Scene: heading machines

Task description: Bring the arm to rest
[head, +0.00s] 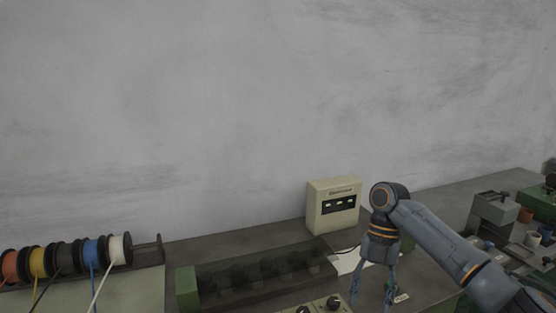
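My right gripper (372,293) hangs down from the arm that comes in from the lower right. Its two fingers are spread apart with nothing visible between them. It is over the bench, in front of the beige box and near a small pale label (401,298). How high it is above the surface is hard to tell. My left gripper does not show in the head view.
A beige box (333,208) with dark windows stands against the wall. A dark covered unit with a green end (187,288) lies left of it. Several wire spools (92,253) stand at far left. The bench back (440,196) is partly clear.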

